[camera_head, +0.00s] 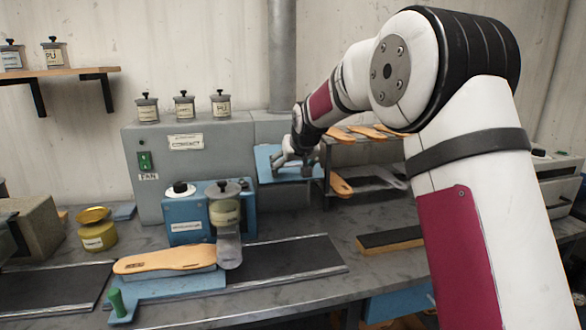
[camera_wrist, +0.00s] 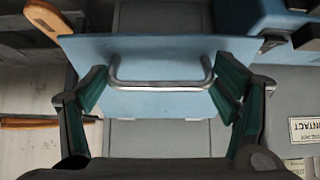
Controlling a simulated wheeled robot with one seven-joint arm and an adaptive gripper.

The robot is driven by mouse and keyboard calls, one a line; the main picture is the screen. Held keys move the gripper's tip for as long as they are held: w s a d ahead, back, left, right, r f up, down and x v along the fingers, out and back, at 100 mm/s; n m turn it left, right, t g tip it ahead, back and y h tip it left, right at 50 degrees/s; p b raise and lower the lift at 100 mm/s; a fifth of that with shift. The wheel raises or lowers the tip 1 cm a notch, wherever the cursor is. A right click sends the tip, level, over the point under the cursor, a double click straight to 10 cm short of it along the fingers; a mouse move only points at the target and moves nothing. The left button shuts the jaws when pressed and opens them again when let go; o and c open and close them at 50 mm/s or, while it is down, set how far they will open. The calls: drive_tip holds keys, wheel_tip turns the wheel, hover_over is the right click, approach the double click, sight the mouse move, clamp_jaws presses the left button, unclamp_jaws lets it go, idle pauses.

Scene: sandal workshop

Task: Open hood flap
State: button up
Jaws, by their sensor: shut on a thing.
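The hood flap (camera_head: 265,160) is a light blue panel on the right side of the grey hood cabinet (camera_head: 155,165). It also fills the middle of the wrist view (camera_wrist: 190,55), where its silver bar handle (camera_wrist: 160,86) runs across. My gripper (camera_head: 290,158) is at the flap, and its green-padded fingers (camera_wrist: 160,90) stand at the two ends of the handle, shut on it. The contact of the fingertips is partly hidden. The flap looks raised outward from the cabinet, but its hinge side is not clear.
A rack with orange soles (camera_head: 362,132) stands just right of the flap. A blue press unit (camera_head: 187,215) and a sole on a blue jig (camera_head: 165,262) stand in front of the cabinet. Jars (camera_head: 184,106) stand on its top. A vertical pipe (camera_head: 282,55) rises behind.

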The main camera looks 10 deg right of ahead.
drive_tip(key=shift+w+d+r, duration=0.1)
drive_tip(key=shift+w+r, duration=0.25)
drive_tip(key=shift+r, duration=0.3)
drive_tip(key=o, duration=1.3)
drive_tip(key=shift+c, duration=0.2)
drive_tip(key=shift+o, duration=0.8)
drive_tip(key=shift+f, duration=0.25)
drive_tip(key=v, duration=1.2)
drive_tip(key=shift+s+f, duration=0.1)
drive_tip(key=shift+s, duration=0.1)
